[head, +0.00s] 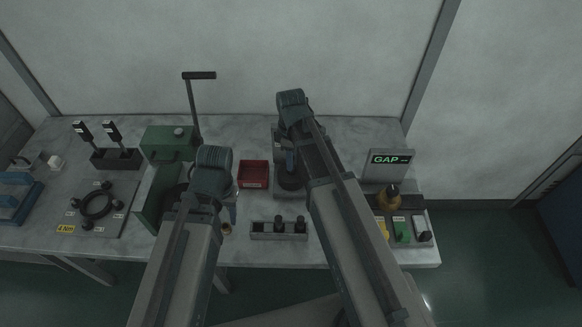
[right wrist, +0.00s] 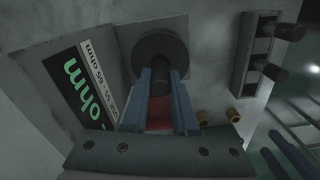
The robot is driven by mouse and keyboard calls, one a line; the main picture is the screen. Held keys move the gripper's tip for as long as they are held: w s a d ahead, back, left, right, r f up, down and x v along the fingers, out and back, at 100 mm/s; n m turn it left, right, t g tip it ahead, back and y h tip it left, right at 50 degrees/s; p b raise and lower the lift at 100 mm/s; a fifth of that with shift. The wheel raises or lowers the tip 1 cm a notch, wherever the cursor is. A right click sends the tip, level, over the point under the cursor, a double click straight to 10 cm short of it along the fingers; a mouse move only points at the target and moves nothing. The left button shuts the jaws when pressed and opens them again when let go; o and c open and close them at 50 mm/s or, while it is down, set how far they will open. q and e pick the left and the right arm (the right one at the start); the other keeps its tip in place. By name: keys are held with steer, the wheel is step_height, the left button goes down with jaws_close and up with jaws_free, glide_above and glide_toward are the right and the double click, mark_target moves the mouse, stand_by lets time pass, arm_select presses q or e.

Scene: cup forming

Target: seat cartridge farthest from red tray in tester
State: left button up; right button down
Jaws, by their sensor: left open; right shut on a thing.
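The red tray (head: 254,173) sits mid-table. To its right, my right arm partly covers the grey tester (head: 279,134). The tester's ohm display (right wrist: 88,75) fills the left of the right wrist view. My right gripper (right wrist: 163,88) is shut on a dark cartridge (right wrist: 163,67), at a dark round part of the tester. I cannot tell whether the cartridge is seated.
A green box (head: 168,142) stands left of the tray, with a green panel (head: 152,196) before it. A round fixture (head: 97,205) lies on the left. The GAP display (head: 387,162) and a tray of coloured parts (head: 402,230) are on the right. Small brass pieces (right wrist: 233,115) lie near the rack.

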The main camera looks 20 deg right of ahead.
step_height(320, 180, down, 2)
steer(key=shift+f+b, duration=0.15)
steer(key=shift+b, duration=0.5)
arm_select(q)
step_height(320, 180, down, 2)
steer(key=shift+f, duration=0.15)
arm_select(e)
steer(key=c, duration=0.7)
jaws_free()
step_height(320, 180, up, 12)
steer(key=p, duration=1.2)
steer(key=shift+r, duration=0.2)
arm_select(q)
step_height(320, 180, up, 12)
arm_select(e)
steer(key=s+a+m, duration=0.2)
steer(key=s+a, duration=0.1)
steer(key=s, duration=0.1)
steer(key=s+a+m, duration=0.3)
steer(key=s+a, duration=0.1)
steer(key=s, duration=0.1)
steer(key=s+a+m+h, duration=0.1)
steer(key=s+a+m, duration=0.2)
steer(key=s, duration=0.2)
steer(key=shift+s+a, duration=0.15)
steer(key=shift+s, duration=0.05)
